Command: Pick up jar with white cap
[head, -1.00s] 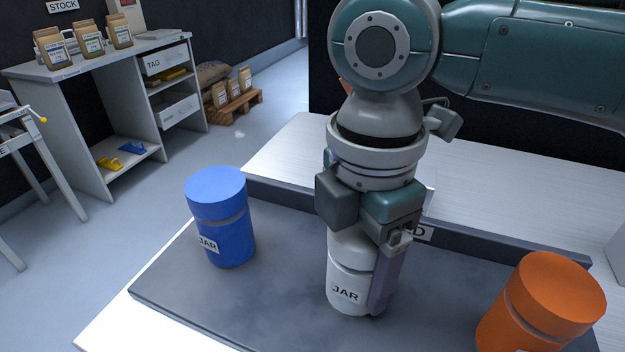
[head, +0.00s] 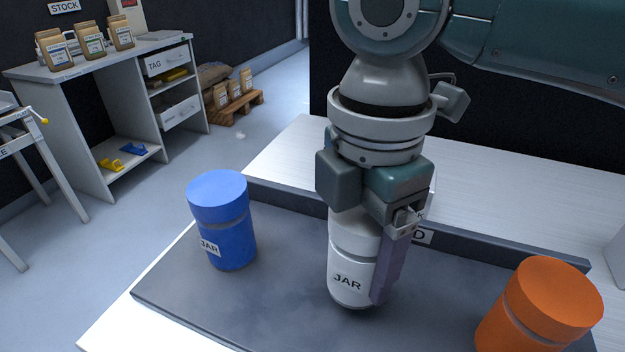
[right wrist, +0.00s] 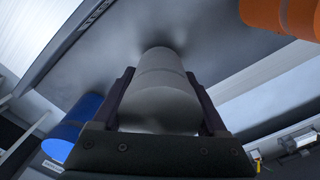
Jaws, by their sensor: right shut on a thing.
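The white jar with the white cap (head: 346,268) is upright in the head view, its JAR label facing me. My right gripper (head: 362,262) comes down over it from above and is shut on its sides. One finger shows on the jar's right side; the gripper body covers part of the cap. The jar's base appears slightly above the dark mat (head: 270,300), with a shadow under it. In the right wrist view the white jar (right wrist: 163,95) sits between both fingers of my right gripper (right wrist: 163,88). My left gripper is not in view.
A blue jar (head: 225,225) stands on the mat to the left, and an orange jar (head: 545,310) to the right. A raised dark edge runs along the mat's back, with a sign partly hidden behind the gripper. Shelves with paper bags (head: 90,42) stand far left.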

